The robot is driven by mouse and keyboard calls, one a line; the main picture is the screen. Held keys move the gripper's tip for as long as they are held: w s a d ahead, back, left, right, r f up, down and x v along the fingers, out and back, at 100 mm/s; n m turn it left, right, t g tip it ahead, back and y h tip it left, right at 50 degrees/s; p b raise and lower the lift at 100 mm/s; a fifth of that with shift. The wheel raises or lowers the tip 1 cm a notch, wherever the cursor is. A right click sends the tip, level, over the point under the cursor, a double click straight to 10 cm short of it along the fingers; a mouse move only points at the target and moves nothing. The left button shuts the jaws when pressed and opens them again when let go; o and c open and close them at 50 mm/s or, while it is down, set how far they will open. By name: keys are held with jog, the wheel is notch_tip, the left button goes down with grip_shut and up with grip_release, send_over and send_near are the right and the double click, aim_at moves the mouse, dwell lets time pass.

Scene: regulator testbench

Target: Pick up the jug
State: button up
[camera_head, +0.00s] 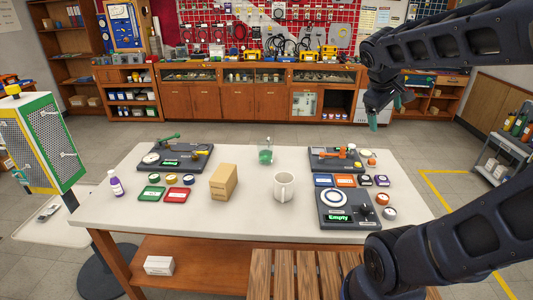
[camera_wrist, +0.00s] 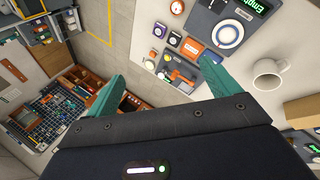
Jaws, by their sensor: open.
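A white vessel with a handle (camera_head: 284,187), like a jug or mug, stands upright near the middle of the white table (camera_head: 255,222). It also shows at the right of the wrist view (camera_wrist: 268,78). A clear vessel (camera_head: 265,145) with something green in its lower part stands behind it; I cannot tell which of the two is the jug. My gripper (camera_head: 388,110), with teal fingers, is open and empty, raised in the upper right of the head view, apart from both vessels. In the wrist view my gripper (camera_wrist: 162,75) has its fingers spread wide.
A tan box (camera_head: 223,182) stands left of the white vessel. A dark device reading "Empty" (camera_head: 346,209) and several small coloured blocks lie to the right. Another dark device (camera_head: 175,156) is at the back left, and a purple bottle (camera_head: 116,184) at the left edge.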

jog(key=w+a+r+n+t+h, duration=0.1)
jog(key=w+a+n+t+h, duration=0.15)
jog(key=w+a+n, duration=0.55)
jog(key=w+a+r+n+t+h, duration=0.1)
jog(key=w+a+n+t+h, duration=0.1)
jog(key=w+a+n+t, duration=0.5)
jog(key=w+a+f+n+t+y, duration=0.2)
jog(key=w+a+n+y, duration=0.3)
jog(key=a, duration=0.7)
jog(key=w+a+f+n+t+y, duration=0.1)
jog(key=w+a+n+t, duration=0.15)
jog(key=a+n, duration=0.7)
jog(key=m, duration=0.3)
send_near(266, 149)
jog(key=w+f, duration=0.2)
jog(key=w, duration=0.1)
jog(key=shift+a+n, duration=0.25)
jog(key=shift+w+f, duration=0.15)
jog(key=shift+f, duration=0.05)
jog(key=shift+w, duration=0.2)
jog(key=shift+w+d, duration=0.3)
jog(key=shift+w, duration=1.4)
jog(key=shift+w+d, duration=0.35)
jog(key=shift+w, duration=1.3)
jog(key=shift+w+d, duration=0.3)
jog(key=shift+w, duration=1.4)
jog(key=c, duration=1.2)
